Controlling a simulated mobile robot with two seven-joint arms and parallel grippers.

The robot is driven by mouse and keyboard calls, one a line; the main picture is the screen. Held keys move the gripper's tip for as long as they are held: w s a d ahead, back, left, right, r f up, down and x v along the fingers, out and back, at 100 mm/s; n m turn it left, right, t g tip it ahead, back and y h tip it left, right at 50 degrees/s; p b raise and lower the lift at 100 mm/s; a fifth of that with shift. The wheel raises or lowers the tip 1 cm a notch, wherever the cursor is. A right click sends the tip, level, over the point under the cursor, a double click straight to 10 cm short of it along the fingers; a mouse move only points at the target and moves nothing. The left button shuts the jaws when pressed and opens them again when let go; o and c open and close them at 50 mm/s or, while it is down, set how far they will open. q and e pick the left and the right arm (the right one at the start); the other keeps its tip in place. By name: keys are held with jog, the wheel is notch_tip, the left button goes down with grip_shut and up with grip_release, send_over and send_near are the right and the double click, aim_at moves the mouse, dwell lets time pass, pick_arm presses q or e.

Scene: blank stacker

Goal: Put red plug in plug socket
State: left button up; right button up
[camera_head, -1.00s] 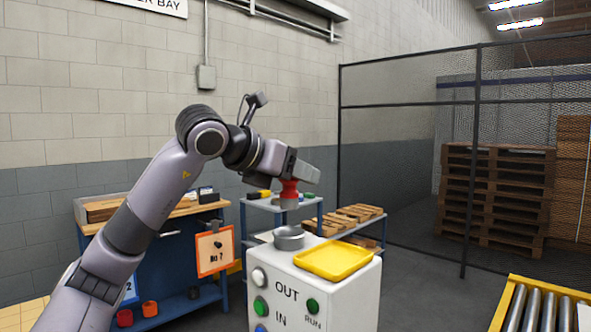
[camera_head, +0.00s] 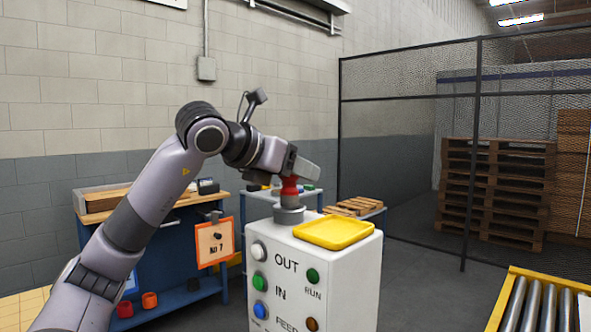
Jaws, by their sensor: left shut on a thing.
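The red plug (camera_head: 289,187) is held in my left gripper (camera_head: 297,174), which is shut on it. The plug's red part shows under the jaws. Its lower grey part stands at the opening of the round grey plug socket (camera_head: 288,214), on top of the white control box. The plug looks upright. I cannot tell from this view how deep it sits in the socket. My right gripper is out of view.
The white control box (camera_head: 352,285) carries a yellow tray (camera_head: 333,232) right of the socket, and coloured buttons in front. A blue workbench (camera_head: 170,262) stands left behind it. A roller conveyor (camera_head: 540,305) is at lower right. Wooden pallets (camera_head: 490,190) stand behind the mesh fence.

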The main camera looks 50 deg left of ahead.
pick_arm(q)
jog(key=shift+f+b, duration=1.1)
dwell(0.5)
jog(key=o, duration=1.2)
jog(key=shift+c, duration=0.2)
jog(key=shift+s, duration=0.1)
jog(key=shift+s+r, duration=0.15)
jog(key=shift+s, duration=0.2)
jog(key=b+v, duration=0.1)
jog(key=v, duration=0.4)
jog(key=shift+s+r+b, duration=0.15)
jog(key=shift+b, duration=0.15)
jog(key=shift+s+d+r, duration=0.1)
jog(key=shift+s+r, duration=0.1)
jog(key=shift+s, duration=0.2)
